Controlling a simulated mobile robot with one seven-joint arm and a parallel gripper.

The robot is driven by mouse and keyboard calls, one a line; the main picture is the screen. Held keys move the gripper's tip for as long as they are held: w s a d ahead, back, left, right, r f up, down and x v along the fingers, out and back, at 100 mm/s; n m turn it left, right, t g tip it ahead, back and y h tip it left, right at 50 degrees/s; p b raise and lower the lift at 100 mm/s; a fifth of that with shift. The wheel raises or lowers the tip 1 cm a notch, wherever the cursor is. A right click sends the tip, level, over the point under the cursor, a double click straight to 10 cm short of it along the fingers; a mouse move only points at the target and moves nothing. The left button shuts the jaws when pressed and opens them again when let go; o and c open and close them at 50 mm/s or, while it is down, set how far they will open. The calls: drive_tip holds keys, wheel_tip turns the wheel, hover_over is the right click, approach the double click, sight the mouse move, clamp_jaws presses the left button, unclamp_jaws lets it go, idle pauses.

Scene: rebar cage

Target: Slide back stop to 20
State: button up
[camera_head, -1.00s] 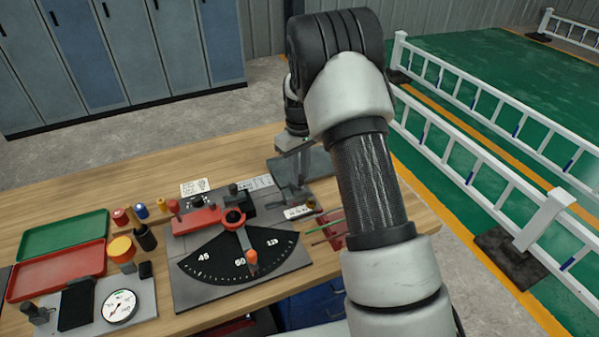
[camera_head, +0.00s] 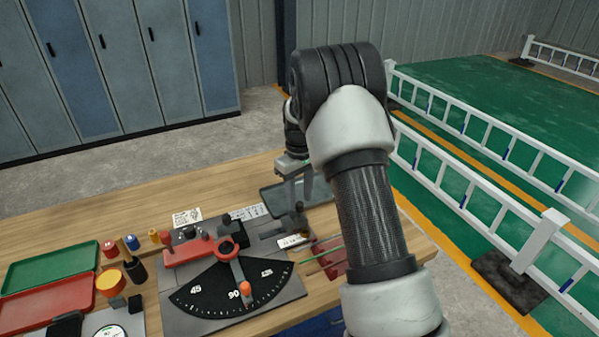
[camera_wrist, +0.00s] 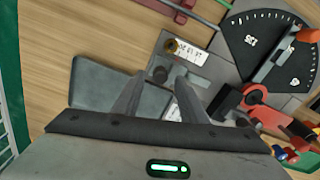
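The bending fixture has a grey base (camera_head: 190,312) and a black angle dial (camera_head: 215,290) with an orange-tipped lever (camera_head: 245,288). A white number scale (camera_head: 248,213) runs along its back edge and also shows between my fingers in the wrist view (camera_wrist: 172,110). My gripper (camera_head: 301,196) points down at the scale's right end. In the wrist view its two fingers (camera_wrist: 160,76) are apart, with a dark grey knob (camera_wrist: 160,74), apparently the back stop's, between the tips. I cannot tell whether they touch it. The stop's reading is not legible.
A dark flat tray (camera_wrist: 100,85) lies beside the fixture under my gripper. A white label plate (camera_wrist: 187,52) is close to the fingertips. Green and red rods (camera_head: 322,252) lie to the right. Green (camera_head: 50,262) and red (camera_head: 45,300) trays stand at the left.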

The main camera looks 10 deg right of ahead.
wheel_tip(320, 180, up, 16)
idle(0.3)
drive_tip(key=shift+r, duration=0.1)
drive_tip(key=s+a+r+m+t+p, duration=0.2)
drive_tip(key=s+r+m+t, duration=0.1)
drive_tip(key=s+r, duration=1.2)
drive_tip(key=s+f+m+t, duration=0.2)
drive_tip(key=s+f, duration=0.2)
drive_tip(key=s, duration=1.4)
drive_tip(key=shift+a+f+t+p, duration=0.2)
drive_tip(key=shift+a+t+p, duration=0.1)
drive_tip(key=shift+a, duration=0.05)
